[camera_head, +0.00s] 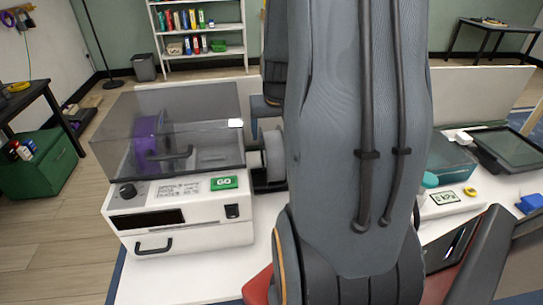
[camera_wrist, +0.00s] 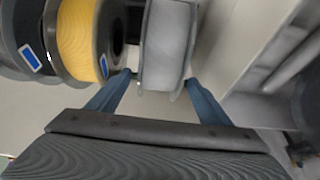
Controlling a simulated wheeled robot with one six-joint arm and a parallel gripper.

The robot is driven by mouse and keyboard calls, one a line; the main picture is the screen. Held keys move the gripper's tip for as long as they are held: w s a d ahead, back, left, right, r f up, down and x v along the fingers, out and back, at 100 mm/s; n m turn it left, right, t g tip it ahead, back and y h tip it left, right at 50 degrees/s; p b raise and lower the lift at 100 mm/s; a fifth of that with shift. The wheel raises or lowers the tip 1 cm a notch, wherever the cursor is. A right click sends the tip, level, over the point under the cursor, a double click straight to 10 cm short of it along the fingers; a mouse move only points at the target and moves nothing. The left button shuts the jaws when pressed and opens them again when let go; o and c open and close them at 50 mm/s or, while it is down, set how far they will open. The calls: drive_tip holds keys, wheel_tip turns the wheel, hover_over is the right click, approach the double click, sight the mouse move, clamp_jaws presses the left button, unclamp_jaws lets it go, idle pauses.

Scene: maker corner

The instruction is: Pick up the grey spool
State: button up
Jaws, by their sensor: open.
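In the wrist view, the grey spool (camera_wrist: 168,45) stands straight ahead at the top middle. My gripper (camera_wrist: 160,82) is open, with one blue finger on either side of the spool's near edge. I cannot tell whether the fingers touch the spool. In the head view, a pale grey round edge that looks like the grey spool (camera_head: 273,154) shows beside the white machine, largely hidden by my arm.
A yellow spool (camera_wrist: 76,40) stands close left of the grey one, with a dark spool (camera_wrist: 22,42) beyond it. A pale panel (camera_wrist: 232,45) rises to the right. The white machine (camera_head: 180,238) with a clear cover, holding a purple spool (camera_head: 147,143), stands left of my arm.

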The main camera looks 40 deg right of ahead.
drive_tip(key=shift+w+f, duration=0.1)
drive_tip(key=shift+f, duration=0.5)
drive_tip(key=x, duration=0.4)
drive_tip(key=shift+d+f, duration=0.1)
clamp_jaws()
